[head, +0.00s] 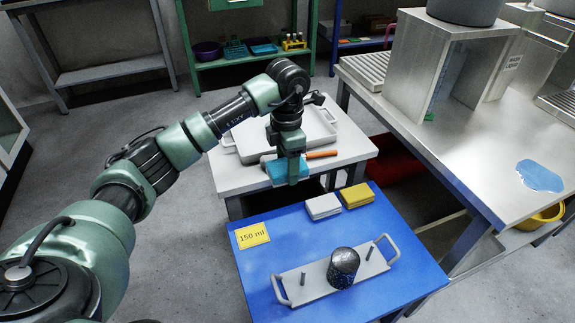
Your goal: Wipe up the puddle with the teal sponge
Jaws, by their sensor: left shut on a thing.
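My left gripper (292,178) is shut on the teal sponge (276,172) and points down. The sponge shows on both sides of the fingers. It appears held above the gap between the white table and the blue table. The light blue puddle (540,176) lies on the steel counter (470,165) at the right, near its front edge and well apart from the sponge. My right gripper is not in view.
A white sponge (323,206) and a yellow sponge (356,196) lie on the blue table (290,230). A handled tray (310,285) there holds a dark speckled pot (343,267). A steel box-like housing (408,75) stands on the counter behind the puddle.

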